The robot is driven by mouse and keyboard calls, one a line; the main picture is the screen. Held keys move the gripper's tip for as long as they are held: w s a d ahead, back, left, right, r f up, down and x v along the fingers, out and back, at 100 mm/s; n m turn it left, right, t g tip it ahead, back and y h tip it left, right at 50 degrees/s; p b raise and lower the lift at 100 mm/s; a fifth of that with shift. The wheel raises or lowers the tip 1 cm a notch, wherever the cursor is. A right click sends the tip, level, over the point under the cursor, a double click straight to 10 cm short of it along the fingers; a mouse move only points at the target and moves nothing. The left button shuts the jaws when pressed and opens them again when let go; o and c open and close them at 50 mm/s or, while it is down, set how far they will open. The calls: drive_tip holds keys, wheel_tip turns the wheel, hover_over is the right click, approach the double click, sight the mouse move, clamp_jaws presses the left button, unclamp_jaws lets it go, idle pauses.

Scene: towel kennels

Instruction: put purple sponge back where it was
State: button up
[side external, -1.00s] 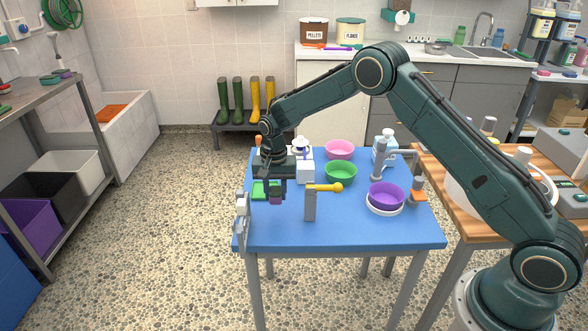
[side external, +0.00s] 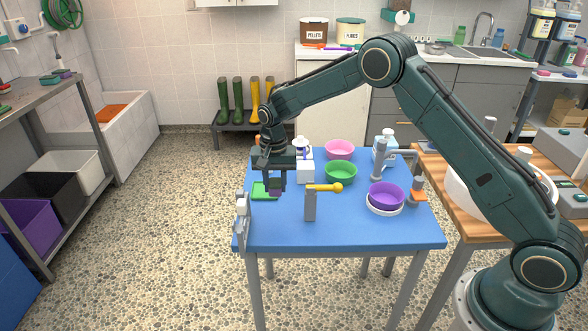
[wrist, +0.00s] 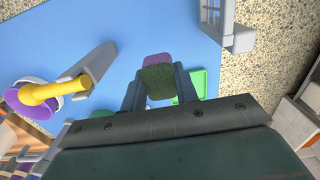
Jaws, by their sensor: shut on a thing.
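My gripper (side external: 276,190) is shut on the purple sponge (side external: 275,187) and holds it above the left part of the blue table. In the wrist view the sponge (wrist: 158,60) sits between the two fingers, with a dark green face towards the camera and purple at its far edge. A green tray (side external: 260,190) lies on the table beside and partly behind the gripper; it also shows in the wrist view (wrist: 200,82) to the right of the sponge. The height of the sponge over the table is hard to tell.
A grey post with a yellow arm (side external: 310,205) stands right of my gripper. A grey fixture (side external: 242,215) is at the table's left edge. Green (side external: 341,172), pink (side external: 339,149) and purple (side external: 386,195) bowls stand further right. The front of the blue table (side external: 340,235) is clear.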

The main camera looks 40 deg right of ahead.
wheel_tip(320, 180, up, 17)
hover_over(345, 203)
wheel_tip(345, 203, down, 5)
drive_tip(key=shift+r, duration=0.1)
idle(0.7)
wheel_tip(345, 203, down, 20)
drive_tip(key=shift+f, duration=0.1)
idle(1.0)
drive_tip(key=o, duration=0.9)
